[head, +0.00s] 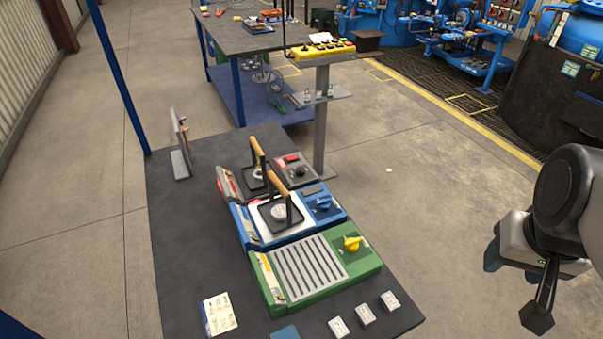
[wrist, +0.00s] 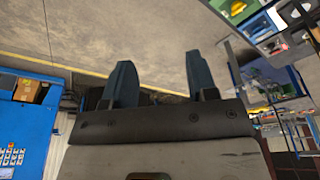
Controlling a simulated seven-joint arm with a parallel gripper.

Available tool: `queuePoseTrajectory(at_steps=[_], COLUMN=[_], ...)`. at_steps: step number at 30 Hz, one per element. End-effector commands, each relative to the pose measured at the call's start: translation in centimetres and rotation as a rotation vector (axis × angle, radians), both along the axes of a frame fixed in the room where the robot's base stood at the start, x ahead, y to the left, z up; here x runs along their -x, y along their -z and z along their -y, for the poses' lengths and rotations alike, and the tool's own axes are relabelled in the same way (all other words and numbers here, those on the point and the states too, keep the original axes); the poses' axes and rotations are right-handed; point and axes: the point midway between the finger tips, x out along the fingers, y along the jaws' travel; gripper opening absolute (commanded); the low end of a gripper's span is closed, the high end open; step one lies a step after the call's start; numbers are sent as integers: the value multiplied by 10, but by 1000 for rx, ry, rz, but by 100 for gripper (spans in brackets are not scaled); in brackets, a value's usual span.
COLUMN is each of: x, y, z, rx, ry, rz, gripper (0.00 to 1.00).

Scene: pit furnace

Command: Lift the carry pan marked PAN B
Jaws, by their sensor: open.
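Two carry pans with upright wooden handles show in the head view. The nearer pan (head: 268,218) sits on the white top of the blue unit (head: 247,232). The farther pan (head: 250,183) sits on the red-and-grey unit (head: 228,185) behind it. I cannot read a PAN B mark on either. My gripper (head: 515,289) is open and empty at the right of the head view, out over the floor and well apart from both pans. In the wrist view its two dark blue fingers (wrist: 159,78) stand apart with nothing between them.
A green unit (head: 325,285) with a slotted top and yellow knob stands nearest on the dark table (head: 180,250). A paper card (head: 219,314) and small pale blocks (head: 365,315) lie at its front. A post with a yellow control box (head: 322,48) rises behind the units.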

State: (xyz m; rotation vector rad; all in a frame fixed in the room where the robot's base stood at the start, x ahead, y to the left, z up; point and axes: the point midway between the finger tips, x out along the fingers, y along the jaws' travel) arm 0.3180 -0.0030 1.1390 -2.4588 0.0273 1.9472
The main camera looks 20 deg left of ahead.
Motion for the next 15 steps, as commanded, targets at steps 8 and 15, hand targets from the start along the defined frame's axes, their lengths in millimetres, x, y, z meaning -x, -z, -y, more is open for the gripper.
queuePoseTrajectory(at_steps=[8,15], x=[-30,-81], y=[-3,-4], z=[-15,-49], rx=[15,44], ry=[-58,-154], rz=[-17,-43], gripper=[53,53])
